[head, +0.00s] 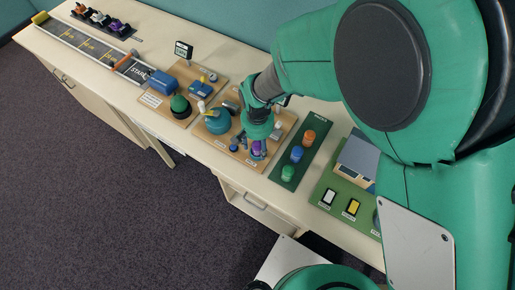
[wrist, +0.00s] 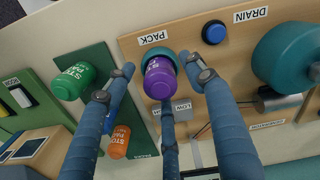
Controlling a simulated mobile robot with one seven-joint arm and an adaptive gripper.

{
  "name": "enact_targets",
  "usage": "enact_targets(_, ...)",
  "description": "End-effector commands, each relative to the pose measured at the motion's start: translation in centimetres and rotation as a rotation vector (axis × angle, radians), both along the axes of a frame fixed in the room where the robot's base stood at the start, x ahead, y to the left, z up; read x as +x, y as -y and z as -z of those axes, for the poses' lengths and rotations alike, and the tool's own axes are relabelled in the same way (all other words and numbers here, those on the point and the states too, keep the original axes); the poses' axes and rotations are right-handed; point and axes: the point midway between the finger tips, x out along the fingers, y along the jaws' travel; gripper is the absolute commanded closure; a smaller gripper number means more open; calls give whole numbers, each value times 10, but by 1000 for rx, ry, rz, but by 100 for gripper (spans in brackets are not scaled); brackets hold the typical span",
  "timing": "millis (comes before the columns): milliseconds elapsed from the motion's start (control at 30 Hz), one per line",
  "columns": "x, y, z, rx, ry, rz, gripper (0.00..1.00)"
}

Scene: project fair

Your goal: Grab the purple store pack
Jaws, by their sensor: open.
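The purple store pack (wrist: 162,80) sits in a teal holder (wrist: 158,53) below a PACK label on a wooden board in the wrist view. In the head view the purple pack (head: 258,148) shows partly among my fingers, near the board's front edge. My gripper (wrist: 157,67) is open, with its blue fingers spread on either side of the pack. A third finger shows behind the pack. I cannot tell whether any finger touches it. In the head view my gripper (head: 255,151) is low over the board.
Green (wrist: 75,80), orange (wrist: 118,141) and mostly hidden blue packs stand on a dark green strip beside the board. A blue button (wrist: 214,32) and a large teal round part (wrist: 292,55) are close to my right finger. A model house board (head: 350,185) stands farther right.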

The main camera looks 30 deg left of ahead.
Motion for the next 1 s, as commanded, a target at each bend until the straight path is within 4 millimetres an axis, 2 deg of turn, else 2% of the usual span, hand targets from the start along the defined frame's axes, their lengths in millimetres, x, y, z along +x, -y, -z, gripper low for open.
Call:
enact_targets(133, 0, 0, 6, 0, 0, 0, 46)
enact_targets(633, 0, 0, 6, 0, 1, 0, 46)
enact_targets(667, 0, 0, 6, 0, 1, 0, 48)
enact_targets(900, 0, 0, 6, 0, 1, 0, 96)
enact_targets(1000, 0, 0, 6, 0, 1, 0, 96)
